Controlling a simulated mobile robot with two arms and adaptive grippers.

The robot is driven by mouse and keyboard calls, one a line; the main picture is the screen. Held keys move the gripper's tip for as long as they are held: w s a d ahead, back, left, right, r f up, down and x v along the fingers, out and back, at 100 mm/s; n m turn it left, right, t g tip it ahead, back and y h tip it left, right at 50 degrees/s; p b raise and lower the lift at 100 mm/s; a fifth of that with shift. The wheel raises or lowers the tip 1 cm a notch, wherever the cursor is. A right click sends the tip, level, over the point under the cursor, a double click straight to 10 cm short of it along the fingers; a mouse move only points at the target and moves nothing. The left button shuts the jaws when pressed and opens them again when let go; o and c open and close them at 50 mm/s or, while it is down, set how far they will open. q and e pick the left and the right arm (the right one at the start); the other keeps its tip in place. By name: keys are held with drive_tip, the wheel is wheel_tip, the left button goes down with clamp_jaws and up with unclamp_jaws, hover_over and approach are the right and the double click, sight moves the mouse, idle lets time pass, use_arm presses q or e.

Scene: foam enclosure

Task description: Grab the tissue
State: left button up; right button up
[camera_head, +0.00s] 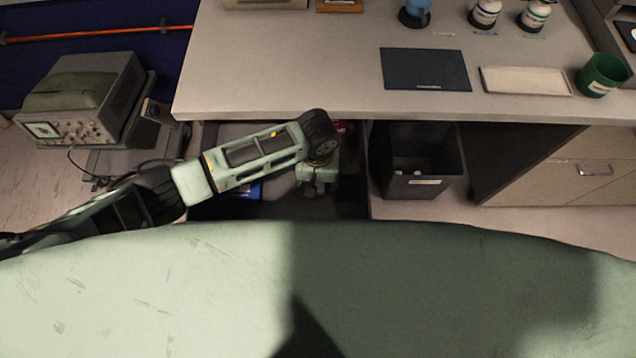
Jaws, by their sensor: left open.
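My left arm reaches in from the left, and its left gripper (317,186) points down in the opening below the desk's front edge. It is open; its fingers are small and dark in this view, and I see nothing held. I cannot make out a tissue for certain. Small whitish bits lie inside the dark bin (398,186), to the right of the gripper and apart from it; I cannot tell what they are. The space below and behind the gripper is in shadow and partly hidden by my arm. My right gripper is not in view.
The grey desk (290,60) overhangs the bin and gripper. On it are a dark mat (425,69), a pale tray (525,81), a green cup (602,75) and bottles. A drawer cabinet (550,168) stands right, an oscilloscope (85,95) left. A blue object (250,193) lies under my arm.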

use_arm(q)
drive_tip(key=shift+f, duration=0.1)
drive_tip(key=shift+c, duration=0.3)
drive_tip(key=c, duration=0.7)
drive_tip(key=shift+c, duration=0.2)
